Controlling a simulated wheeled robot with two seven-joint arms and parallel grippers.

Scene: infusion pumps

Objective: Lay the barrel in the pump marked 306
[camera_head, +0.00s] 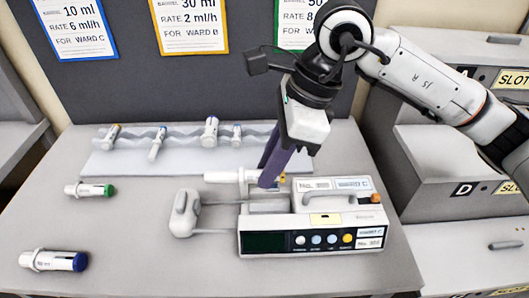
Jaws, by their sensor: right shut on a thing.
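My right gripper (269,183) comes down from the upper right. It is shut on a white barrel (232,177) that lies level. The pump has a dark screen, coloured buttons, a carrying handle and a grey pusher block (184,213) on rods drawn out to the left. My left gripper is not in view.
A wavy rack (110,165) at the back holds several barrels. A green-ended barrel (90,190) and a blue-ended barrel (53,261) lie on the left of the table. Rate cards (190,25) hang on the back panel. Slot-marked grey units (450,165) stand right.

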